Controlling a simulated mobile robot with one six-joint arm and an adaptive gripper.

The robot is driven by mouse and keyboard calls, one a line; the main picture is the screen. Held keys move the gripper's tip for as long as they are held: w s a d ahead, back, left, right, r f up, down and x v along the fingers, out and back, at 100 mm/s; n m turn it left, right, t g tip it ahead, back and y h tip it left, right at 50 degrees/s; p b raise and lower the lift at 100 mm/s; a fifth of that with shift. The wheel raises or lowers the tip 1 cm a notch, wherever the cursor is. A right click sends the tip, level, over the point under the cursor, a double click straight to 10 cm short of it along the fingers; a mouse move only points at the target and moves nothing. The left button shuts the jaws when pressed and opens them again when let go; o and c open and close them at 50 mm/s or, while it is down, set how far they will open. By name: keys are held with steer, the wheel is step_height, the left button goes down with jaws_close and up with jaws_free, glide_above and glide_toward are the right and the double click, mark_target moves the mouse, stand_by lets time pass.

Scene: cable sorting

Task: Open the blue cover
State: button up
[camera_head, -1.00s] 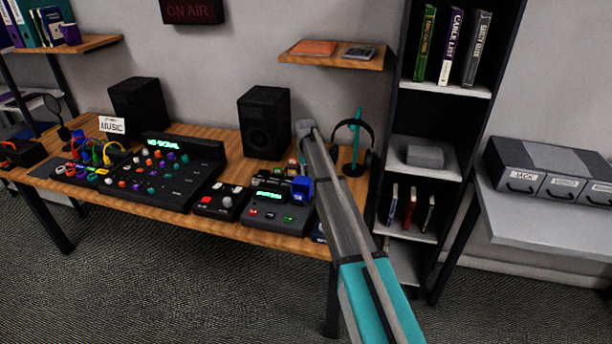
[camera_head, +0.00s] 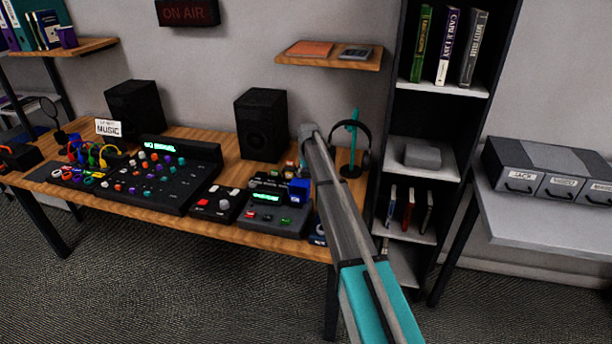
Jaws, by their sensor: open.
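A small blue cover (camera_head: 299,192) stands at the right back part of a dark device (camera_head: 275,218) on the wooden desk. The device has a lit green display and red and green buttons. The cover appears shut, but it is too small to be sure. My arm reaches up from the bottom right, and its grey upper end is just right of the cover in the picture. My gripper cannot be made out; the arm hides what is behind it.
A mixing console (camera_head: 150,180) and a small button box (camera_head: 218,204) stand left of the device. Two speakers, one of them a black speaker (camera_head: 262,125), stand behind. A headphone stand (camera_head: 351,160) and a dark bookshelf (camera_head: 420,210) are to the right.

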steer(key=shift+s+a+f, duration=0.35)
steer(key=shift+s+a, duration=0.2)
steer(key=shift+a, duration=0.2)
steer(key=shift+w+a+f, duration=0.15)
steer(key=shift+w+f, duration=0.05)
steer(key=shift+r, duration=0.15)
steer(key=shift+w+r+p, duration=0.2)
steer(key=shift+w+p, duration=0.05)
steer(key=shift+p, duration=0.15)
